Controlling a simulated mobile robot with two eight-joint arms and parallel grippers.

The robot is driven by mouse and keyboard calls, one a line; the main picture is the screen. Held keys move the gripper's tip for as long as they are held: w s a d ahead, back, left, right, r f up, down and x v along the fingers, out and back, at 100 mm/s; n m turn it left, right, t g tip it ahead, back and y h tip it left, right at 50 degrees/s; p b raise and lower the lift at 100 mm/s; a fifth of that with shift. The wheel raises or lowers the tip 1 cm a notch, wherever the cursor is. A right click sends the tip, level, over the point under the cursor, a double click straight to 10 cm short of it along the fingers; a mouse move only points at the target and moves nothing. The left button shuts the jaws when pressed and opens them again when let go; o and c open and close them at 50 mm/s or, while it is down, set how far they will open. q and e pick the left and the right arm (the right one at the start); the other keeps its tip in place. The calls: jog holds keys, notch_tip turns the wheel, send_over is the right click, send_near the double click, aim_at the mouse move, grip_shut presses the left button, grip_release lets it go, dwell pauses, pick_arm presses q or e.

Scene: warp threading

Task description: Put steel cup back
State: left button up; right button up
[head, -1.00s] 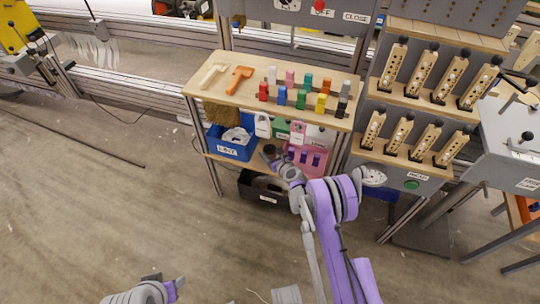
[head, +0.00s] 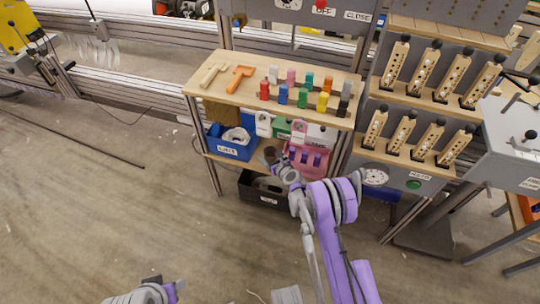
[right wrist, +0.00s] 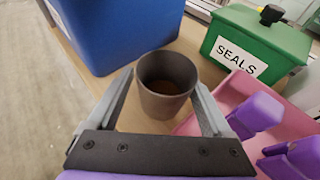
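The steel cup (right wrist: 165,88) looks dark grey-brown and stands upright, open end up, between the two fingers of my right gripper (right wrist: 163,82) in the right wrist view. The fingers lie against both sides of its rim. In the head view the cup (head: 270,155) is small and dark at the tip of my right gripper (head: 275,162), by the front of the lower wooden shelf (head: 200,143). Whether its base touches the shelf is hard to tell. My left gripper (head: 172,288) is at the bottom edge of the head view, away from the shelves; its fingers are unclear.
A blue bin (right wrist: 110,30) is left of the cup, a green SEALS box (right wrist: 262,40) right behind it, and a pink tray (right wrist: 215,100) with purple pieces close on the right. A black bin (head: 245,190) is below. The upper shelf (head: 215,95) overhangs, holding coloured blocks.

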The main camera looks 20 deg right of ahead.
jog(key=shift+d+f, duration=0.3)
